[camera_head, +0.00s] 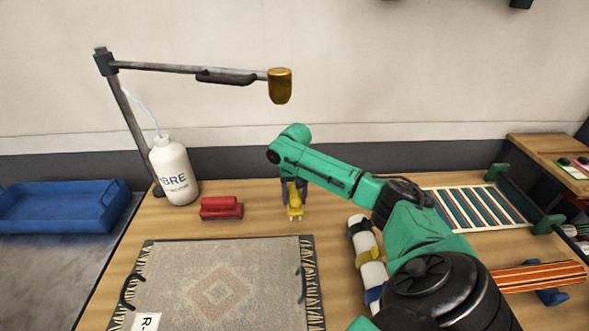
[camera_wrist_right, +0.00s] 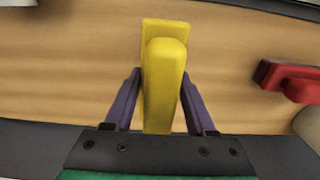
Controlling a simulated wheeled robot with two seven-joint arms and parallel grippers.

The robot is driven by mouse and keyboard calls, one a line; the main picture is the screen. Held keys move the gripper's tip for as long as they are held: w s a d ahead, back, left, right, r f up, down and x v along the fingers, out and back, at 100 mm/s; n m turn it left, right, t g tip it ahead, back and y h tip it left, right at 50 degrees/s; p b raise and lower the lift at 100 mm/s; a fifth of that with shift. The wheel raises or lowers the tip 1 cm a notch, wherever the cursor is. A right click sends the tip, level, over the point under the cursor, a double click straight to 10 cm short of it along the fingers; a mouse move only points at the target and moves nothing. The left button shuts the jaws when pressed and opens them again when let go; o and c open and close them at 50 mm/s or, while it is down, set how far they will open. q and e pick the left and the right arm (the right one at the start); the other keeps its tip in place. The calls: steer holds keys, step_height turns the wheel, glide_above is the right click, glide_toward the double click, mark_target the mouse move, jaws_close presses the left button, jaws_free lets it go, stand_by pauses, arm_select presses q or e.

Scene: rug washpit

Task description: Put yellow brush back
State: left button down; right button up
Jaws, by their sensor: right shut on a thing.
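The yellow brush (camera_head: 295,203) is at the back middle of the wooden table in the head view, to the right of a red brush (camera_head: 221,208). My right gripper (camera_head: 293,188) is shut on the yellow brush from above. In the right wrist view the yellow brush (camera_wrist_right: 163,75) sits between the purple fingers of the gripper (camera_wrist_right: 162,100), with the wooden surface beyond it. I cannot tell whether the brush touches the table. The red brush also shows at the right edge of the wrist view (camera_wrist_right: 290,80). My left gripper is not in view.
A patterned rug (camera_head: 218,285) lies at the front of the table. A white bottle (camera_head: 174,172) stands at the back left by a lamp-like arm (camera_head: 190,72). A banded white roll (camera_head: 367,255) lies right of the rug. A striped rack (camera_head: 475,207) is farther right. A blue tray (camera_head: 62,207) is far left.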

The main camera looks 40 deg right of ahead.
mark_target(294, 197)
steer(key=shift+s+f, duration=0.15)
steer(key=shift+f, duration=1.4)
steer(key=shift+a, duration=0.1)
steer(key=o, duration=1.2)
steer(key=shift+f, duration=0.1)
step_height(294, 197, up, 8)
steer(key=shift+f+b, duration=0.1)
steer(key=shift+b, duration=0.3)
steer(key=shift+f, duration=0.1)
